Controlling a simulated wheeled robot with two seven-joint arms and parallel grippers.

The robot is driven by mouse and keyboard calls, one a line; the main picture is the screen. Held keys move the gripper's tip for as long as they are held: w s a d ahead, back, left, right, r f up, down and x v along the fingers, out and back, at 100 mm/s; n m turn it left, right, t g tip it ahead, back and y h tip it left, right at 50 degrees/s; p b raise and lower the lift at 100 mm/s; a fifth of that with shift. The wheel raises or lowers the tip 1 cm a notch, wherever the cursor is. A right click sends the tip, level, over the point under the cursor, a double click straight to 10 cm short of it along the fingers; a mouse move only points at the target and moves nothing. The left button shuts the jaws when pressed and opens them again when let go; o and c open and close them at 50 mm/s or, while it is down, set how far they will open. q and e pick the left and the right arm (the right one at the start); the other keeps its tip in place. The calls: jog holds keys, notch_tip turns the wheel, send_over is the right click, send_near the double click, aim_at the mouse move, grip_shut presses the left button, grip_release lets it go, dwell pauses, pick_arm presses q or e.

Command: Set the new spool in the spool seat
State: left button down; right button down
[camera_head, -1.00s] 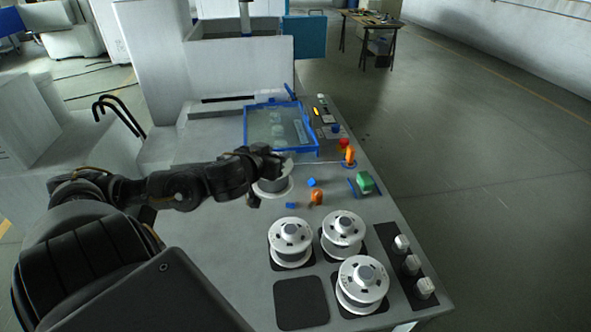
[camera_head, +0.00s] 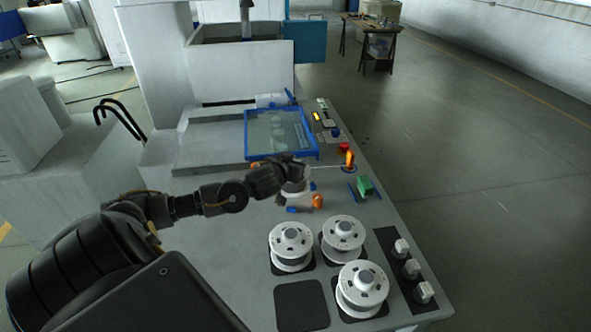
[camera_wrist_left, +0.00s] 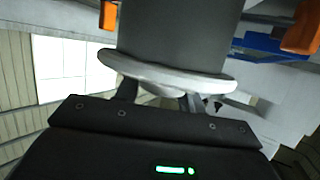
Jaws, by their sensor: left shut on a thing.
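My left gripper (camera_head: 290,172) is shut on a spool (camera_head: 298,198) above the machine top. In the left wrist view the spool (camera_wrist_left: 180,35) is a grey drum with a white flange, close in front of the jaws. In the head view the gripper hides much of it. Blue blocks (camera_head: 292,209) and an orange piece (camera_head: 317,201) stand around the spot under the spool. The spool seat itself is hidden, and I cannot tell whether the spool touches it. My right gripper is not in view.
Several white spools (camera_head: 291,240) stand on dark pads, beside one empty pad (camera_head: 302,304). A blue-framed panel (camera_head: 250,133) lies behind the gripper. An orange post (camera_head: 350,160) and a green block (camera_head: 365,186) stand to the right. White knobs (camera_head: 412,267) line the right edge.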

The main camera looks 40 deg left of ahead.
pick_arm(q)
jog(key=shift+w+f, duration=0.25)
jog(key=shift+a+f+p, duration=0.15)
jog(key=shift+f+p, duration=0.3)
jog(key=shift+f, duration=0.95)
jog(key=c, duration=0.9)
grip_release()
jog(key=shift+f, duration=0.15)
jog(key=shift+o, duration=0.2)
jog(key=b+v, duration=0.3)
jog(key=v, duration=0.9)
jog(key=shift+b, duration=0.35)
